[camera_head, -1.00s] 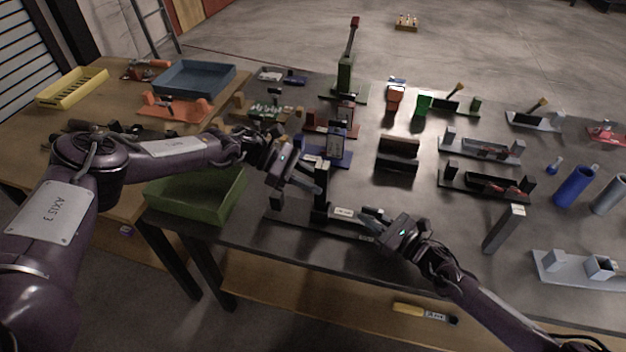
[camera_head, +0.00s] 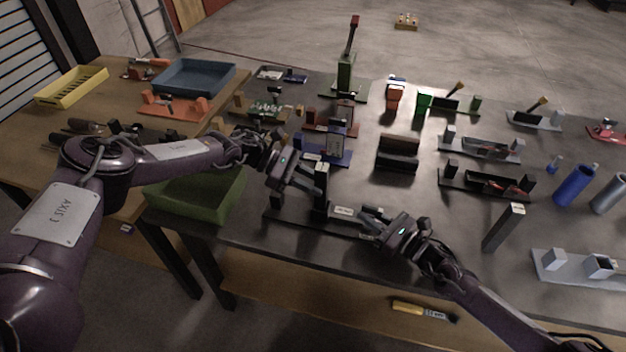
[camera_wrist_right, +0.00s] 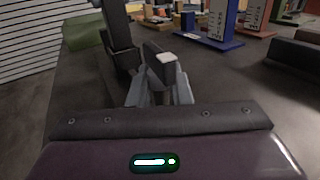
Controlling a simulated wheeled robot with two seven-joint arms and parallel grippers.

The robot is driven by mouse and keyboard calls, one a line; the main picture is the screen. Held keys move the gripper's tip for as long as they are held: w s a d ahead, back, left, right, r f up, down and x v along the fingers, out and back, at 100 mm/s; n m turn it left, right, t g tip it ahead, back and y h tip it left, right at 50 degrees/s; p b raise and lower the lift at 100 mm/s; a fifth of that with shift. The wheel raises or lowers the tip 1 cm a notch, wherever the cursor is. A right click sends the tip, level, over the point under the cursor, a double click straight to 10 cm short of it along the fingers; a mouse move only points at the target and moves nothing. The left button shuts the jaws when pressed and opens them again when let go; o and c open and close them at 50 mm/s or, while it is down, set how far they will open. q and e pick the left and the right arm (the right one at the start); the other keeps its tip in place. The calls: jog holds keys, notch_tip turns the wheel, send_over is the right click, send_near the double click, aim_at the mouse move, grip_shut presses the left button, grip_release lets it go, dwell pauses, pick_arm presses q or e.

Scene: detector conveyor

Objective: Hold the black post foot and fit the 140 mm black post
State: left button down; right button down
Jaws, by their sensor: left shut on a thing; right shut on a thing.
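The black post (camera_head: 321,178) stands upright near the front edge of the dark table, with a pale top end. My left gripper (camera_head: 316,187) is shut on it from the left. The black post foot (camera_head: 290,220) lies low on the table below the post. My right gripper (camera_head: 361,217) is shut on a labelled black part of the foot (camera_head: 342,212), just right of the post. In the right wrist view, my right gripper (camera_wrist_right: 158,94) grips a black block with a pale top, and the post (camera_wrist_right: 118,28) rises to its left. Whether the post's lower end sits in the foot is hidden.
A green bin (camera_head: 200,195) stands left of my left gripper. A blue fixture (camera_head: 325,150) and a dark brown block (camera_head: 398,152) stand behind. A separate grey-black post (camera_head: 503,228) stands to the right. The table's front edge is close below my right gripper.

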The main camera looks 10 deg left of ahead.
pick_arm(q)
jog(key=shift+f, duration=2.2)
jog(key=c, duration=1.1)
grip_release()
jog(key=shift+o, duration=0.2)
jog(key=v, duration=1.2)
pick_arm(e)
jog(key=c, duration=1.3)
grip_release()
jog(key=shift+o, duration=0.2)
